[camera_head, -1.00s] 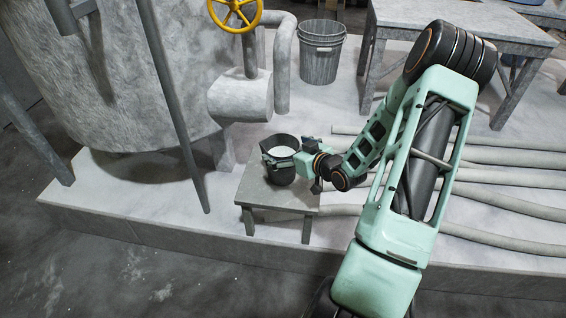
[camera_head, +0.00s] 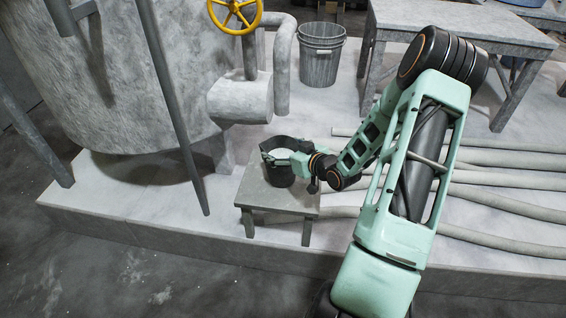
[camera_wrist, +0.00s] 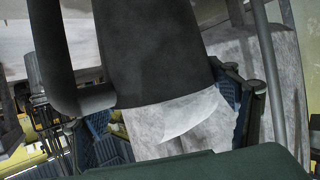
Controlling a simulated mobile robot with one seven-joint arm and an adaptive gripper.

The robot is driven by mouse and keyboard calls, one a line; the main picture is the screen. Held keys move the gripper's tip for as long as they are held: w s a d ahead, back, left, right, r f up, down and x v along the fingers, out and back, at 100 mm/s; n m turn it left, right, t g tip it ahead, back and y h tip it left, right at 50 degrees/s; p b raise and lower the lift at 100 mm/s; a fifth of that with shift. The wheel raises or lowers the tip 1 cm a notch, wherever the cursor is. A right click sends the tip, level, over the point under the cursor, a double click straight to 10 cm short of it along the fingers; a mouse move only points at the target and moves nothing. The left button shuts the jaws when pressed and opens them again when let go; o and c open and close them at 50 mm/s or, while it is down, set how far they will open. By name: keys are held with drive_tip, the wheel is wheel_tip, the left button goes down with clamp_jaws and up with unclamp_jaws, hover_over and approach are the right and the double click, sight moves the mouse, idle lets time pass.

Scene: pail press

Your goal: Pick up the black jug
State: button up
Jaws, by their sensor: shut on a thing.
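A grey bucket (camera_head: 321,62) stands behind, near a grey table (camera_head: 460,22). The pipe with the yellow valve wheel (camera_head: 235,14) is just above and behind the jug. Several hoses (camera_head: 500,180) lie to the right. A slanted post (camera_head: 172,100) stands left of the stool.

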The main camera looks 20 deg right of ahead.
drive_tip(key=shift+r, duration=0.1)
drive_tip(key=c, duration=0.3)
drive_tip(key=shift+c, duration=0.2)
drive_tip(key=shift+r, duration=0.1)
